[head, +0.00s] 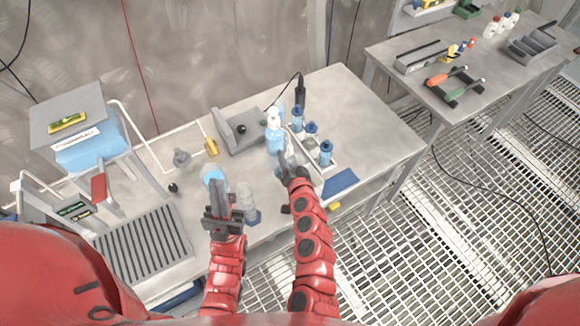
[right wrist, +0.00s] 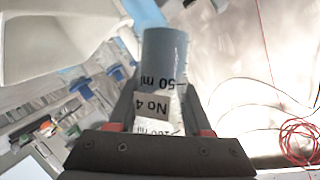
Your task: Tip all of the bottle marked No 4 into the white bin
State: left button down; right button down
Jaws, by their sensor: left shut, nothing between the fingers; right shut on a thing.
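My right gripper (right wrist: 160,120) is shut on the bottle marked No 4 (right wrist: 153,106). In the right wrist view its label and ml marks read upside down, and its grey-blue end sticks out beyond the fingers. In the head view my right gripper (head: 288,172) is over the table by the group of bottles, and the held bottle is mostly hidden there. A large white open container (right wrist: 50,42), seemingly the white bin, is close by at the upper left of the wrist view. I cannot tell the bottle's tilt. My left gripper (head: 216,200) is shut and empty near the table's front.
Several blue-capped bottles (head: 325,153) stand by a pale blue bottle (head: 274,136). A blue mat (head: 341,183) lies at the front edge. The table's right end (head: 375,135) is clear.

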jog(key=shift+w+f+m+b, duration=0.1)
jog(key=shift+f+m+b, duration=0.2)
jog(key=shift+b, duration=0.65)
jog(key=shift+w+a+f+m+y+b, duration=0.1)
jog(key=shift+m+y+b, duration=0.4)
jog(key=shift+b, duration=0.95)
jog(key=f+m+y+b, duration=0.1)
jog(key=m+b, duration=0.1)
jog(key=b, duration=0.3)
jog(key=shift+a+t, duration=0.15)
jog(key=shift+t, duration=0.15)
